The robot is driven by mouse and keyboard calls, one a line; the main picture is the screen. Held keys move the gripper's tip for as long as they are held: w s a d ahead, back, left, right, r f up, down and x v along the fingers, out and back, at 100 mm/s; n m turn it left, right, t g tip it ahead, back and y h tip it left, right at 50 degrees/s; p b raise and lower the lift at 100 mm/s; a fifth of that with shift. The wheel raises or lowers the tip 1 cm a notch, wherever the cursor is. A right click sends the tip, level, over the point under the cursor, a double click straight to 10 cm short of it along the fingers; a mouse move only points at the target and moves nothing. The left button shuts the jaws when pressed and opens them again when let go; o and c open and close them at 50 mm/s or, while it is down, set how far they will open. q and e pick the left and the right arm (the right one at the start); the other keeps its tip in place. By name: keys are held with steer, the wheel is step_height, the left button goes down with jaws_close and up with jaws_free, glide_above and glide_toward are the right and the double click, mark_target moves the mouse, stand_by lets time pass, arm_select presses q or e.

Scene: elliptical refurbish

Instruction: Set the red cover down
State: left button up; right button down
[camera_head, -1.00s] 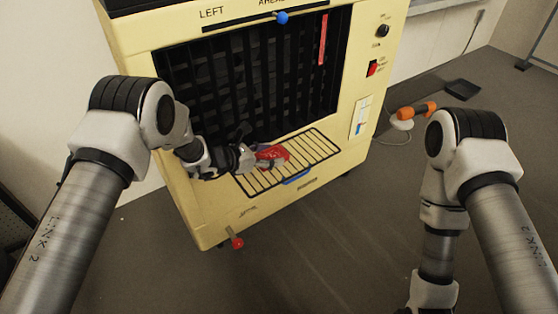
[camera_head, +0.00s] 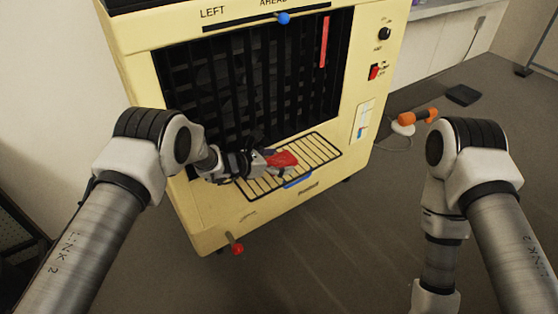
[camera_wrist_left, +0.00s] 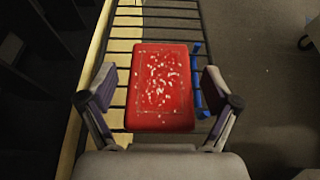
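The red cover (camera_head: 282,159) is at the slatted rack (camera_head: 318,152) on the front of the yellow cabinet. In the left wrist view the red cover (camera_wrist_left: 161,88) is a flat rectangle with pale specks, over the dark bars of the rack (camera_wrist_left: 170,22). My left gripper (camera_wrist_left: 160,90) has its fingers spread on both sides of the cover, with a narrow gap at each side. In the head view my left gripper (camera_head: 262,162) is at the cover's left end, partly covered by the wrist. My right gripper is below the picture.
The yellow cabinet (camera_head: 207,215) has a black grille (camera_head: 240,85) above the rack and a blue handle (camera_head: 298,181) at the rack's front edge. A red-knobbed lever (camera_head: 237,249) sticks out low. An orange-handled object (camera_head: 418,117) is at the right. The floor in front is clear.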

arm_select(q)
steer(key=shift+a+r, duration=0.1)
steer(key=shift+r, duration=0.15)
steer(key=p+v, duration=0.2)
steer(key=v, duration=1)
steer(key=shift+p, duration=0.3)
